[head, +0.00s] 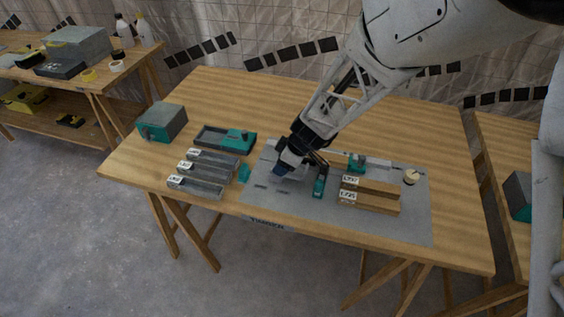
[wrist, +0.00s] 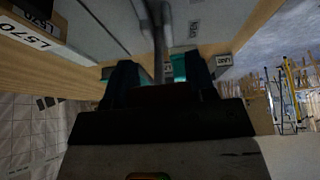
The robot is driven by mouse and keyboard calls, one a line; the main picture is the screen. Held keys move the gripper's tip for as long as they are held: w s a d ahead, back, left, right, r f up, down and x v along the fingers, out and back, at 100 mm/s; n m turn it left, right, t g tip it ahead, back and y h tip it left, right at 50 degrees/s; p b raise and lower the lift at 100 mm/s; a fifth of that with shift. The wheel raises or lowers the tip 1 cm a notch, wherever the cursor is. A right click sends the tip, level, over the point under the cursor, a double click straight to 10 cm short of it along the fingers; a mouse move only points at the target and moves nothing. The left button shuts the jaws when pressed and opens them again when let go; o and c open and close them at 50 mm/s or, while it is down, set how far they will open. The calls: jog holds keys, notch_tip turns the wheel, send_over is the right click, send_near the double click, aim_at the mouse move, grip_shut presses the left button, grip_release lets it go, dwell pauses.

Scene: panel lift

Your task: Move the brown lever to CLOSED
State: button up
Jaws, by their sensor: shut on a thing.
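My gripper (head: 284,170) is low over the left part of the grey mat (head: 390,228) on the wooden table. In the wrist view its two teal-tipped fingers (wrist: 157,72) are shut on a narrow grey bar (wrist: 159,35), which runs up between them. In the head view the gripper mostly hides what it holds. I cannot make out a brown lever or a CLOSED mark in either view. A teal fitting (head: 319,187) stands on the mat just right of the gripper.
Two labelled wooden blocks (head: 372,203) lie right of the teal fitting. Several labelled grey trays (head: 195,188), a dark teal-ended tray (head: 222,139) and a grey-teal box (head: 163,122) stand to the left. The table's back right is mostly clear.

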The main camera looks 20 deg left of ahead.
dwell(0.3)
jog(key=o, duration=1.3)
jog(key=shift+r, duration=0.15)
jog(key=shift+v, duration=3.75)
jog(key=shift+d, duration=0.1)
